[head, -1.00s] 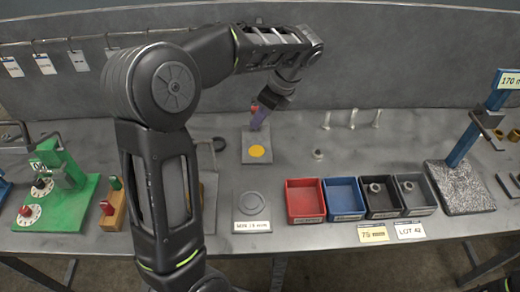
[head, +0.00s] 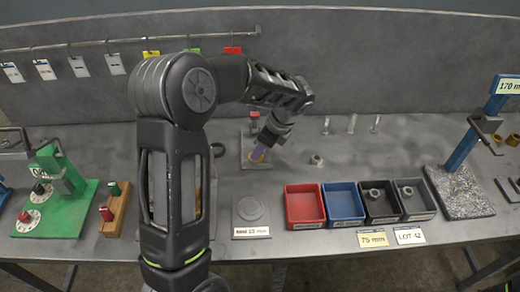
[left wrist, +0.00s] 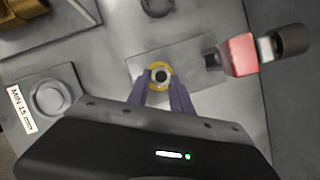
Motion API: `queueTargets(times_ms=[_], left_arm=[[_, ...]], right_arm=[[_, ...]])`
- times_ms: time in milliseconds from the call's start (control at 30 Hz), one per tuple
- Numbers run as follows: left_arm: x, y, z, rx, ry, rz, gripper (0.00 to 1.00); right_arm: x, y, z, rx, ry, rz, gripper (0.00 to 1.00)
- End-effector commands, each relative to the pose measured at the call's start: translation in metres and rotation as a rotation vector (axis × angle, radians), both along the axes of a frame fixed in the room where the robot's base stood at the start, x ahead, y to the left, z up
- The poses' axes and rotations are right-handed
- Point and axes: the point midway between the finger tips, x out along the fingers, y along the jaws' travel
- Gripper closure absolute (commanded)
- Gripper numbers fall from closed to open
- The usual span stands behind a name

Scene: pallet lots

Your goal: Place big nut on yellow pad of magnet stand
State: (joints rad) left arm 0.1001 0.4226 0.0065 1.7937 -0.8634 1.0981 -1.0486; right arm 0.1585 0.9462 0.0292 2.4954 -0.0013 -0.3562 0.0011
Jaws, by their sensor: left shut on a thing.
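My left gripper (head: 258,154) is down at the magnet stand, its purple fingers shut on a nut. In the left wrist view, the fingertips (left wrist: 163,83) pinch the dark-holed nut (left wrist: 158,76) right over the yellow pad (left wrist: 153,66), whose rim shows around it. I cannot tell whether the nut rests on the pad or hovers just above. The magnet stand (head: 247,139) has a grey base plate and a red part at its back; it also shows in the left wrist view (left wrist: 198,58). In the head view the fingers mostly hide the pad and nut. My right gripper is not in view.
Another nut (head: 316,160) lies loose on the bench. Red (head: 305,222), blue (head: 345,217), black (head: 385,217) and grey (head: 416,212) bins stand at front; the last two hold nuts. A round grey disc (head: 251,208) lies left of them. A blue post stand (head: 462,150) is at right.

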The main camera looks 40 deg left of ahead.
Motion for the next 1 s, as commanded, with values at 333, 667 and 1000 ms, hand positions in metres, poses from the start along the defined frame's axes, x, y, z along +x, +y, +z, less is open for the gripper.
queueTargets(times_ms=[333, 667, 1000], left_arm=[[0.0002, 0.0002, -0.0051, 0.0, -0.001, 0.0, 1.0], [0.0001, 0.0001, -0.0075, 0.0, -0.001, 0.0, 0.56], [0.0002, 0.0, -0.0055, 0.0, -0.001, 0.0, 0.52]], right_arm=[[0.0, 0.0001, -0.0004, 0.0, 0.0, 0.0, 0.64], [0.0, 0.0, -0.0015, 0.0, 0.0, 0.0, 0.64], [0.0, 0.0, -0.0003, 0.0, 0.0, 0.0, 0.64]])
